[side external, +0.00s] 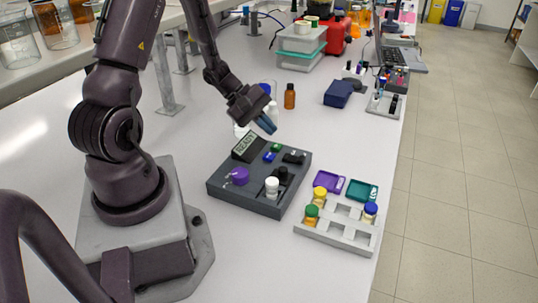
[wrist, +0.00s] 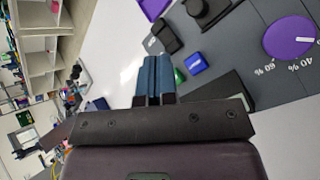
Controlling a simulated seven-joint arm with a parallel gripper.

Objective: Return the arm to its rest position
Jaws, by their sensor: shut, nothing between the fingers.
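My gripper (side external: 267,123) is shut and empty, held in the air above the back of the membrane rig. In the wrist view its blue fingers (wrist: 155,75) are pressed together with nothing between them. The dark grey rig (side external: 228,195) sits on the white bench. It has a display reading READY (side external: 245,145), a purple knob (side external: 238,176), a green button (side external: 276,148), a blue button (side external: 268,157) and a white-capped vial (side external: 272,187). The wrist view also shows the purple knob (wrist: 290,38) with percent marks, the blue button (wrist: 194,63) and the green button (wrist: 179,76).
A grey rack (side external: 337,233) with several capped vials stands right of the rig, beside a purple tray (side external: 329,181) and a teal tray (side external: 361,191). Bottles, including an amber one (side external: 289,96), stand behind my gripper. A dark blue box (side external: 338,93) sits farther back.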

